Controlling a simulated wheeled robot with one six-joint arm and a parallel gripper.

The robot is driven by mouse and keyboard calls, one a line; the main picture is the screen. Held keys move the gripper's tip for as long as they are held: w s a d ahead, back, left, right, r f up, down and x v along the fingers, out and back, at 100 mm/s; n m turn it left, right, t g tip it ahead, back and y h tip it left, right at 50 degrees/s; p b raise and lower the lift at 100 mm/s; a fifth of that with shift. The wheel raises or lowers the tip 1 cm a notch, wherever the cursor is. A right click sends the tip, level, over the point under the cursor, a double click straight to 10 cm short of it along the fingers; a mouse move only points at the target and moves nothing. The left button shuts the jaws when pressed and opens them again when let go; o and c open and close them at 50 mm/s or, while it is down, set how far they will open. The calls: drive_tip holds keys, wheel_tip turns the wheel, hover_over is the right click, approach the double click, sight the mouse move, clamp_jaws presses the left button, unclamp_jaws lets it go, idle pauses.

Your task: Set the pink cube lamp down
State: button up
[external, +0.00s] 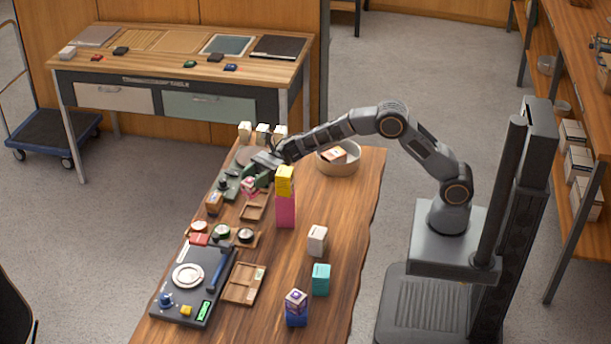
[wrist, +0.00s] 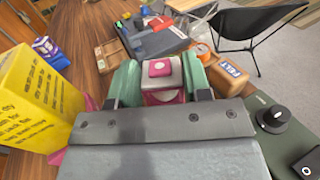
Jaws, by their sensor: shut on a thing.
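The pink cube lamp (wrist: 160,68), a small pink and white block, sits between the two green finger pads of my gripper (wrist: 160,80) in the wrist view. My gripper is shut on it. In the external view the lamp (external: 250,187) shows below my gripper (external: 256,178), over the far left part of the wooden table (external: 340,215), between a dark green device (external: 230,187) and a yellow box (external: 285,178). My fingers partly hide its sides. I cannot tell whether its underside touches the table.
The yellow box stands on a pink box (external: 285,212), close beside my gripper. A small wooden tray (external: 253,208) is just in front. A round bowl (external: 338,160) stands behind. The table's right side has free room.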

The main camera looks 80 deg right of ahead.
drive_tip(key=shift+w+a+f, duration=0.15)
drive_tip(key=shift+a+f, duration=0.1)
drive_tip(key=shift+a, duration=0.1)
drive_tip(key=shift+f, duration=3.1)
